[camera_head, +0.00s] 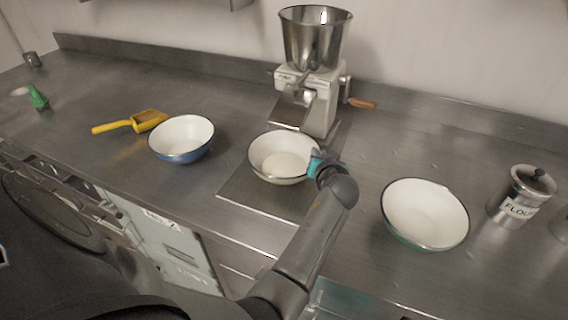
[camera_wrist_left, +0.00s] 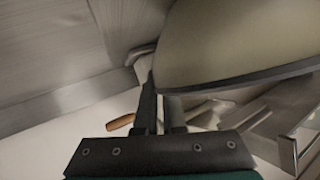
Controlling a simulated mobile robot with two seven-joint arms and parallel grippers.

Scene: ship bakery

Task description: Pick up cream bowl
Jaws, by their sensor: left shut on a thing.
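The cream bowl (camera_head: 277,165), cream with a dark rim, is at the middle of the counter, over a flat metal plate in front of the mill. I cannot tell whether it touches the plate. My left gripper (camera_head: 318,165) is at its right rim and shut on it. In the left wrist view the bowl (camera_wrist_left: 245,45) fills the upper right, and the gripper fingers (camera_wrist_left: 160,108) meet its dark rim. The fingertips are partly hidden by the bowl. My right gripper is not in view.
A grain mill (camera_head: 308,85) with a wooden-handled crank stands right behind the bowl. A blue bowl (camera_head: 182,150) and yellow scoop (camera_head: 148,121) lie to the left. A green bowl (camera_head: 424,212) and flour canister (camera_head: 518,192) stand to the right. The counter's back left is mostly clear.

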